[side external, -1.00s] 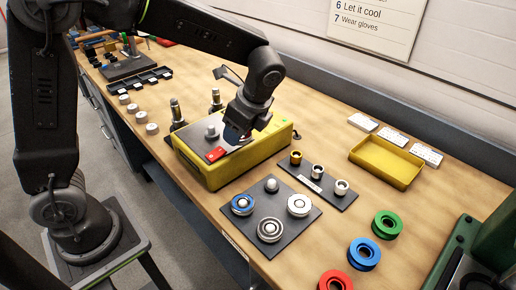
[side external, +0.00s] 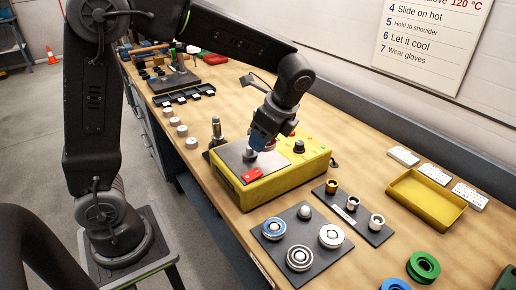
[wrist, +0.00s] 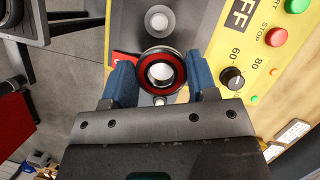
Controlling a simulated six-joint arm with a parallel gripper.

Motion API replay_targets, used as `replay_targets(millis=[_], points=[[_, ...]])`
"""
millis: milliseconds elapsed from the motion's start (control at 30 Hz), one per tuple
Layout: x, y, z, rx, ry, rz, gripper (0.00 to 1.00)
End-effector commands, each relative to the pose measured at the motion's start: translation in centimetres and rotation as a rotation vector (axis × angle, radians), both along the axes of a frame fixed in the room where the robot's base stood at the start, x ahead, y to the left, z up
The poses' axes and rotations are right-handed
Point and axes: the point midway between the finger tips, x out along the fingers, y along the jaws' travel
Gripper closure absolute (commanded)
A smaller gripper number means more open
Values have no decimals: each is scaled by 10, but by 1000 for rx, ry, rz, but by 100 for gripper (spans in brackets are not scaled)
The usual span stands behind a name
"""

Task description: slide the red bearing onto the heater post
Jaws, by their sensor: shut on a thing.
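The red bearing (wrist: 145,66) is a red-faced ring with a dark rim, held between the blue fingers of my gripper (wrist: 162,82). In the side view my gripper (side external: 262,144) is low over the grey top plate (side external: 232,157) of the yellow heater box (side external: 286,184), and mostly hides the bearing. In the wrist view a pale round top (wrist: 161,72) shows inside the bearing's bore. I cannot tell whether the bearing is around this post or above it. A second pale round top (wrist: 158,20) stands on the plate, clear of the bearing.
A dark plate with several rings (side external: 312,257), a rack of small bushings (side external: 357,216) and a yellow tray (side external: 428,202) lie right of the heater. A green ring (side external: 424,267) is near the front. A metal stand (side external: 217,134) is close behind the heater. A black knob (wrist: 232,78) is beside the plate.

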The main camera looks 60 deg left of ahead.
Motion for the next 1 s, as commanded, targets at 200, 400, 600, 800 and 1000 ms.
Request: replay_targets(millis=[200, 400, 600, 800, 1000], points=[[-13, 37, 25, -1, -3, 323, 73], [-16, 42, 26, -1, 1, 376, 73], [-16, 41, 20, -1, 1, 373, 73], [-16, 41, 14, 0, 2, 372, 73], [-16, 41, 8, 0, 2, 372, 73]])
